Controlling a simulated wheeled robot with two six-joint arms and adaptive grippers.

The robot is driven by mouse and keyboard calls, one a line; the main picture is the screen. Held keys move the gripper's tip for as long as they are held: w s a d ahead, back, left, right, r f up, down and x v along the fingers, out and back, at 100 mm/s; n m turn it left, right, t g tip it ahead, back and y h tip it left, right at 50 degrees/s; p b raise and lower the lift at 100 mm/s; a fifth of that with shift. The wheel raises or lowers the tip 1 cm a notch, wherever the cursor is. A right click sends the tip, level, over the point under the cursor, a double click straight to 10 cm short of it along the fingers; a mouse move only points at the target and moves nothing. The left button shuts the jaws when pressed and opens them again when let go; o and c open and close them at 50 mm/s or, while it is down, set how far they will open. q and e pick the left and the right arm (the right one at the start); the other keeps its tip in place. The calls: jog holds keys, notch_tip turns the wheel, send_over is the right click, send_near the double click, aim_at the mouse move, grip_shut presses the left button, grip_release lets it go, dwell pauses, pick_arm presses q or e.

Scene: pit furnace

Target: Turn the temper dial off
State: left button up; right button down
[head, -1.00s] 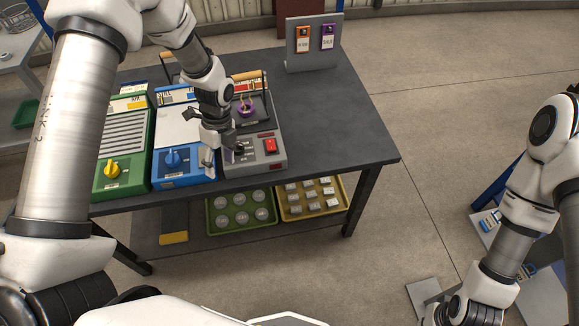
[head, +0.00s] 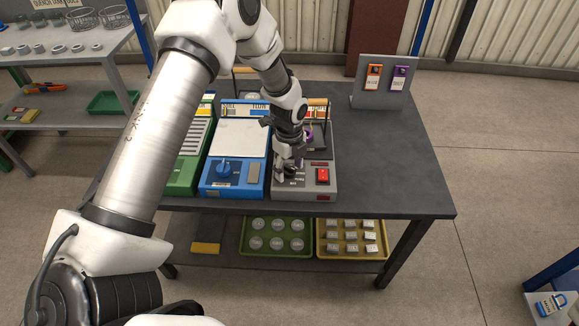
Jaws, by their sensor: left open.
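The grey control box (head: 305,194) stands at the right of the row of units on the dark workbench. A small black dial (head: 291,171) sits on its front panel, left of a red rocker switch (head: 323,176). I cannot read a temper label. The blue unit (head: 212,190) beside it carries a blue knob (head: 224,168). My right gripper is out of view.
The green unit (head: 187,175) stands at the left. A grey stand (head: 383,96) holds an orange tag and a purple tag. Green (head: 245,246) and yellow (head: 322,252) trays lie on the lower shelf.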

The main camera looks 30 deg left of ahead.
pick_arm(q)
jog(key=shift+d, duration=0.1)
jog(key=c, duration=1.2)
jog(key=shift+o, duration=0.2)
